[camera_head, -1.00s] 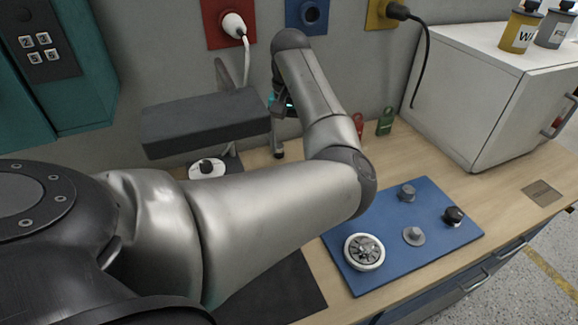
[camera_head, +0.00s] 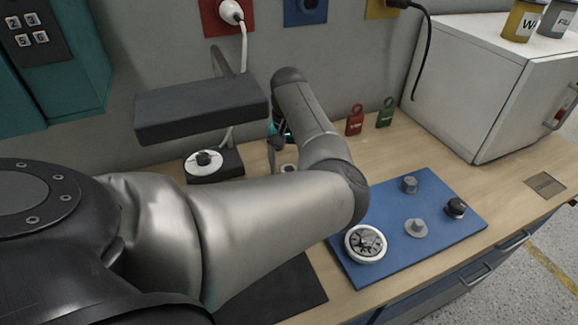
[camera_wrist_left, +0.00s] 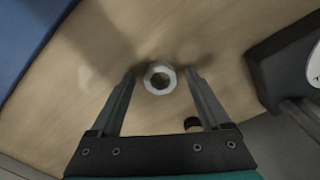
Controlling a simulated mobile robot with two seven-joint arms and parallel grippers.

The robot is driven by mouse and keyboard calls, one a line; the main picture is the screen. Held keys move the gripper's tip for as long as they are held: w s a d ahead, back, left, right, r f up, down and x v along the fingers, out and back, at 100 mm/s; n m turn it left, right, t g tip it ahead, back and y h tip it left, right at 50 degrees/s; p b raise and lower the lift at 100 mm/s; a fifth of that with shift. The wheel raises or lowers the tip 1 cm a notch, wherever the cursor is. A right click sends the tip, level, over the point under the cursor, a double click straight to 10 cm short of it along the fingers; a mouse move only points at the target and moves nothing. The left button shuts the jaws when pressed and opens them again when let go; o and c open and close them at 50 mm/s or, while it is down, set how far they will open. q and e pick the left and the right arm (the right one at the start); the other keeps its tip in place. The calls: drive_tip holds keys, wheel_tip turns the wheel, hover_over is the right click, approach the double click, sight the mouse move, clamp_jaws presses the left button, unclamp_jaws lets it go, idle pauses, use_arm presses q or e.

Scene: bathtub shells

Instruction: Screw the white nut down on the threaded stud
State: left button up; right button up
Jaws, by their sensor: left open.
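The white nut (camera_wrist_left: 160,78) lies flat on the wooden bench in the left wrist view, its dark hole facing the camera. My left gripper (camera_wrist_left: 160,74) is open, with one finger on each side of the nut and a gap on both sides. In the head view the gripper (camera_head: 276,155) points down near the wall, partly hidden by my forearm, and the nut (camera_head: 289,168) shows small beside it. A short dark cylinder (camera_wrist_left: 193,124) shows by one finger. I cannot make out which thing is the threaded stud. My right gripper is not in view.
A black fixture (camera_head: 228,168) with a white disc stands left of the gripper, under a dark overhanging block (camera_head: 200,108). A blue board (camera_head: 380,267) with knobs and a round dial lies to the right. Red (camera_head: 354,120) and green (camera_head: 385,113) tags stand behind.

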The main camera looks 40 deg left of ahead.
use_arm(q)
clamp_jaws()
idle(0.5)
